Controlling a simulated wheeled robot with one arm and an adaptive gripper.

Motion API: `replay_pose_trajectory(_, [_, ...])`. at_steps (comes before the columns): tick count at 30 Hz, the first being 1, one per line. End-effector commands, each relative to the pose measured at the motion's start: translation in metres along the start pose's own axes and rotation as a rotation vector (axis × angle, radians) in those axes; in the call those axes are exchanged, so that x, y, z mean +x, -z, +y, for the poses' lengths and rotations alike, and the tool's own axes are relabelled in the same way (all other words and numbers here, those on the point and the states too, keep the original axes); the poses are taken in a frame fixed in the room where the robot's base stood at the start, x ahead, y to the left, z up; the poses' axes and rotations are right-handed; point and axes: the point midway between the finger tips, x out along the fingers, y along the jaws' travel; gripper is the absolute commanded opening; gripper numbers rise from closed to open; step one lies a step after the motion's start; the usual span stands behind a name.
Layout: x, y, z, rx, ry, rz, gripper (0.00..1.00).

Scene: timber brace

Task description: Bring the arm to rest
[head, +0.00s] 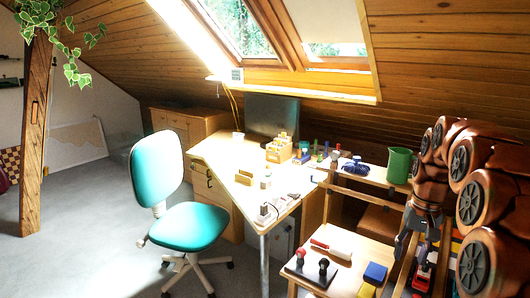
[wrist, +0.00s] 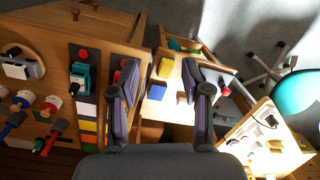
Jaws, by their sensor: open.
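My arm hangs at the right of the head view, and my gripper (head: 418,245) points downward there, beside the small wooden table. In the wrist view my gripper (wrist: 160,72) has its two dark fingers spread wide apart, with nothing held between them. Beyond the fingers lies the small table's light top (wrist: 157,106), with a blue block (wrist: 155,92) and a yellow piece on it. The fingers appear apart from these things, though the exact height above them is hard to tell.
A green mug (head: 399,165) stands on a wooden rack behind. A desk (head: 225,155) and a teal chair (head: 187,225) stand left. Floor at far left is clear.

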Motion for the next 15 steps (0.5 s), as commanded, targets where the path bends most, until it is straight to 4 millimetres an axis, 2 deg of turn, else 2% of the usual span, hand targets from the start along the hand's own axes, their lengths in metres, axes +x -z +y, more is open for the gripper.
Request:
replay_pose_trajectory(1, [-0.004,-0.014,-0.010,-0.020,-0.002,-0.001,0.48])
replay_pose_trajectory(6, [-0.005,-0.059,-0.036,-0.072,-0.010,-0.017,0.48])
replay_pose_trajectory(15, [0.001,-0.143,-0.066,-0.154,-0.027,-0.040,0.48])
